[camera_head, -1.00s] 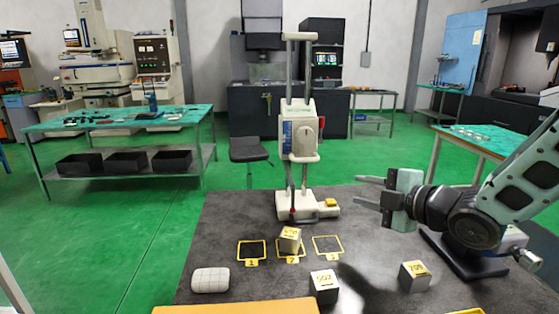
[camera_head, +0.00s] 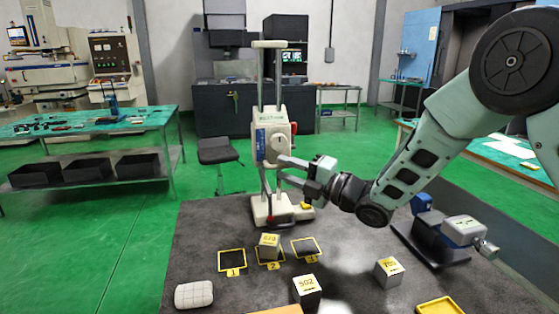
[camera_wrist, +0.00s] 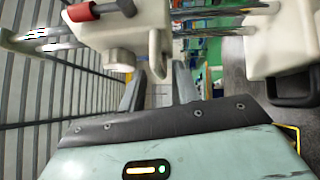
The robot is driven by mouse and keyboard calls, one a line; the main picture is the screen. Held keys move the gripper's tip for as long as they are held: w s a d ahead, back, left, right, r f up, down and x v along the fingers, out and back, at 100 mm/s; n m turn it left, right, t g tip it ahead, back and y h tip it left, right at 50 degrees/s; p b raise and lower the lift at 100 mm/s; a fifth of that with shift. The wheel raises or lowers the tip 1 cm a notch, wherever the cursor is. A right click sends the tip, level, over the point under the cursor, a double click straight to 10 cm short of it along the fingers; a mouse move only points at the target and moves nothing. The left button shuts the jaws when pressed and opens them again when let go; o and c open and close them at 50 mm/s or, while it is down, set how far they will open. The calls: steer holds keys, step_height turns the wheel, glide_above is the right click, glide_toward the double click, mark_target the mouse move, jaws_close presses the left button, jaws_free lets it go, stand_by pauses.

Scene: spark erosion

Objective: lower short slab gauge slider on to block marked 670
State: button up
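The gauge (camera_head: 273,145) is white, with a slider body bearing a round dial on two upright columns. Its slider (camera_head: 278,140) is well above the base (camera_head: 280,210) and shows large and close in the wrist view (camera_wrist: 125,35). A block (camera_head: 269,247) with a yellow label, which seems to read 670 upside down, stands on the square marked 2, in front of the gauge. My gripper (camera_head: 284,169) is at the slider's lower right side. Its two fingers are apart in the wrist view (camera_wrist: 158,92). Whether they touch the slider cannot be told.
Yellow-framed squares marked 1 (camera_head: 232,261) and 3 (camera_head: 306,248) are empty. Two other labelled blocks (camera_head: 307,291) (camera_head: 388,272) stand nearer. A white pad (camera_head: 194,295) lies front left, a yellow tray (camera_head: 440,306) front right, and a dark-based device (camera_head: 440,240) at right.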

steer(key=shift+x, duration=1.35)
steer(key=shift+d, duration=0.1)
jaws_close()
steer(key=shift+f, duration=0.15)
step_height(320, 180, down, 6)
steer(key=b, duration=0.8)
steer(key=shift+r, duration=0.2)
